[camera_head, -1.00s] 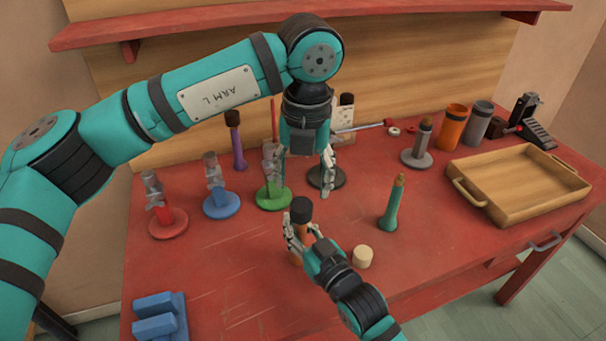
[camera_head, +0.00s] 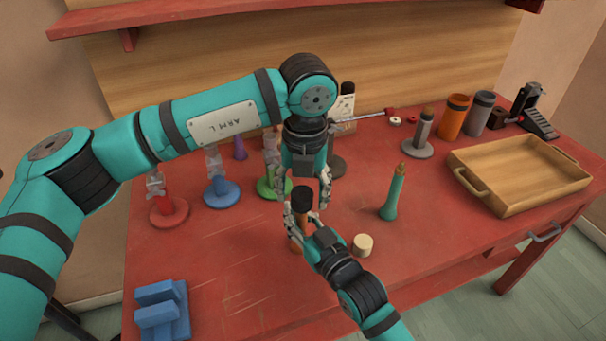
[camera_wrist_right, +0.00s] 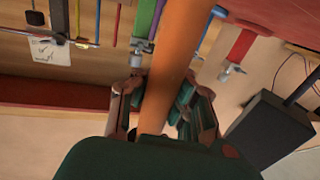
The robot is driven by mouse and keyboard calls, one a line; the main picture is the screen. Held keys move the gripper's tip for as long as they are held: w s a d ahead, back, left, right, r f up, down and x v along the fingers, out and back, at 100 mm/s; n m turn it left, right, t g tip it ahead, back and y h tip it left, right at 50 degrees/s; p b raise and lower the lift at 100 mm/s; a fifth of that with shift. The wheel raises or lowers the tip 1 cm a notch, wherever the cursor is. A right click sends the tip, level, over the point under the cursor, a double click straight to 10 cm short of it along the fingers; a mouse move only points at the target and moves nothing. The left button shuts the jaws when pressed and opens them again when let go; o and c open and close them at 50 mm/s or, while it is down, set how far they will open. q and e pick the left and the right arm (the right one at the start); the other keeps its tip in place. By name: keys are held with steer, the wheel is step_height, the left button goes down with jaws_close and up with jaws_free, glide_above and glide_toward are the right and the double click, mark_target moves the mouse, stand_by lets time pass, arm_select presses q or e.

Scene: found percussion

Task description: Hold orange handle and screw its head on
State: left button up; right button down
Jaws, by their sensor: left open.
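The orange handle (camera_head: 296,236) stands upright above the red table, and it also crosses the right wrist view (camera_wrist_right: 172,65). My right gripper (camera_head: 304,224) is shut on it, with a finger on each side in the wrist view. A black cylindrical head (camera_head: 302,198) sits at the handle's top; I cannot tell whether it is threaded on. My left gripper (camera_head: 306,203) points down, open, its fingers on either side of the black head. Whether they touch it is unclear. A green handle (camera_head: 393,193) stands to the right, and a cream cylindrical head (camera_head: 363,245) lies near it.
Red (camera_head: 169,212), blue (camera_head: 221,194) and green (camera_head: 268,187) stands line the left back. A wooden tray (camera_head: 520,170) sits at the right, with orange (camera_head: 453,117) and grey (camera_head: 479,113) cups behind it. Blue blocks (camera_head: 162,310) are front left. The table's front middle is clear.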

arm_select(q)
steer(key=shift+f, duration=0.7)
jaws_close()
steer(key=m, duration=0.2)
steer(key=shift+w+m, duration=0.1)
steer(key=shift+m, duration=0.3)
steer(key=m, duration=1.5)
steer(key=shift+o, duration=0.8)
jaws_free()
